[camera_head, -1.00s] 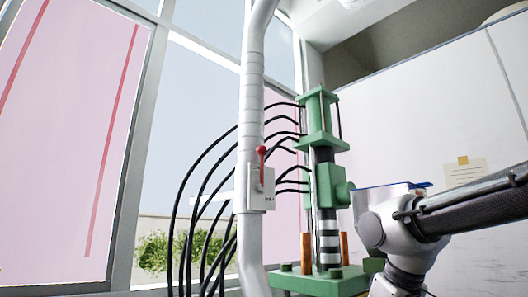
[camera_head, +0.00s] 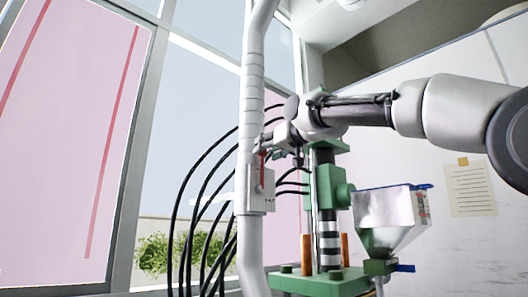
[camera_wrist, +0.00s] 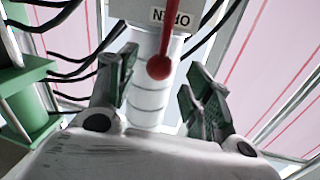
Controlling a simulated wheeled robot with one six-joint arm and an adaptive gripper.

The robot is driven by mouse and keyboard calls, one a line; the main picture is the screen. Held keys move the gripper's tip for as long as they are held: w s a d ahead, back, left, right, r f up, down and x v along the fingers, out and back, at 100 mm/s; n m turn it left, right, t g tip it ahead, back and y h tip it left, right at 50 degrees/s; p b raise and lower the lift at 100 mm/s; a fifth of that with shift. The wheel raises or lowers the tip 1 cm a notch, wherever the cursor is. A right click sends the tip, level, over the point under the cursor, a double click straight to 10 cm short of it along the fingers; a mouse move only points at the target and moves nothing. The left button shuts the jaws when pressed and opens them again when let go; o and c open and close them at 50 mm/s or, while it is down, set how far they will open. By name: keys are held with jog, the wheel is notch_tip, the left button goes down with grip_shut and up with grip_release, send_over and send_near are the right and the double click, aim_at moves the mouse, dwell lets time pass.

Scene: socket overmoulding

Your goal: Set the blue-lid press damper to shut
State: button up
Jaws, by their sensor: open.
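The damper is a light grey box (camera_head: 262,190) on a white vertical pipe, with a red lever (camera_head: 263,160) standing upright on its face. In the wrist view, the lever's red ball knob (camera_wrist: 159,67) shows between the fingers, with an upside-down label reading OPEN (camera_wrist: 170,17) beside the lever. My gripper (camera_head: 269,146) is at the lever's upper end, partly covering it. In the wrist view, my gripper (camera_wrist: 160,75) is open, its dark green finger pads apart on either side of the knob, with visible gaps. The press (camera_head: 330,190) is green, with a blue-lidded hopper (camera_head: 390,218) beside it.
The white pipe (camera_head: 252,90) runs up and down behind the damper. The green press column stands close right of the pipe, beneath my arm. A window (camera_head: 190,110) is behind.

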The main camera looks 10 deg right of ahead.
jog(key=shift+x, duration=1.35)
grip_shut()
jog(key=shift+d, duration=0.1)
